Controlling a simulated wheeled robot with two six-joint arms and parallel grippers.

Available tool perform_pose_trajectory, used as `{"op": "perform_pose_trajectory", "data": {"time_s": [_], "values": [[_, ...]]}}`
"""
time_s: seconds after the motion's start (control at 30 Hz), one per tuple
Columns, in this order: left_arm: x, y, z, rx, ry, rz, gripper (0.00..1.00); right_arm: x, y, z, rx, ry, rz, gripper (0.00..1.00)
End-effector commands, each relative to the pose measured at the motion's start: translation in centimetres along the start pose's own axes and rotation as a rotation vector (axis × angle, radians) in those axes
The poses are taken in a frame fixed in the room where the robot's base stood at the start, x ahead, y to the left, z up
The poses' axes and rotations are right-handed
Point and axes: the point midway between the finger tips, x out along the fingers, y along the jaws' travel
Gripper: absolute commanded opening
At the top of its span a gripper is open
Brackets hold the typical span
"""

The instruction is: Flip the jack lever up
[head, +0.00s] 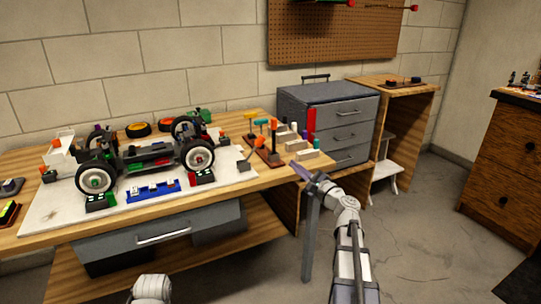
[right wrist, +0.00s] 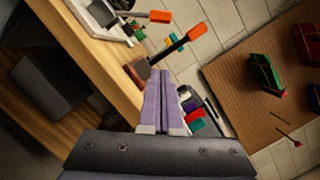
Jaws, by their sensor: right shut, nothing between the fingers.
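An orange-tipped lever (head: 259,142) slants up from a small grey block by the right end of the white board; it looks like the jack lever. In the right wrist view two orange-tipped handles show, a nearer one (right wrist: 195,32) on a dark rod and a farther one (right wrist: 160,17); I cannot tell for sure which is the jack lever. The RC car (head: 150,150) stands on the board. My right gripper (head: 296,167) is shut and empty, apart from the lever, to its right near the table's right end. It also shows in the right wrist view (right wrist: 167,76). My left gripper is out of view.
The wooden table (head: 262,185) holds a blue tray (head: 153,190) before the car. Several small tools and blocks stand at its right end, close to my right gripper. A grey drawer chest (head: 345,135) is behind.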

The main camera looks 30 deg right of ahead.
Motion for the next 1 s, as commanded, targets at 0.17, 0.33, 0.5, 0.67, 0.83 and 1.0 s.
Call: {"op": "perform_pose_trajectory", "data": {"time_s": [0.17,0.33,0.5,0.67,0.83,1.0], "values": [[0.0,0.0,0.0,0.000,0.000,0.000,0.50,-0.1,-0.2,-0.1,0.005,0.002,-0.006,0.00],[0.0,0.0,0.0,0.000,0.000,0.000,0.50,0.0,-0.2,-0.1,0.003,0.002,-0.005,0.00],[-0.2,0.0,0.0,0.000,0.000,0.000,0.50,1.2,-0.3,-0.2,0.003,0.001,-0.004,0.00],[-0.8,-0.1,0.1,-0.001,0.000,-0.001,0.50,4.2,-0.4,-0.2,0.002,0.000,-0.003,0.00],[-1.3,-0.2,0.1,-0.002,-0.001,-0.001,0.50,7.8,-0.3,-0.1,0.003,-0.001,-0.002,0.00],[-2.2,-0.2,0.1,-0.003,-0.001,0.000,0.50,10.5,-0.4,0.5,0.003,-0.001,-0.003,0.00]]}}
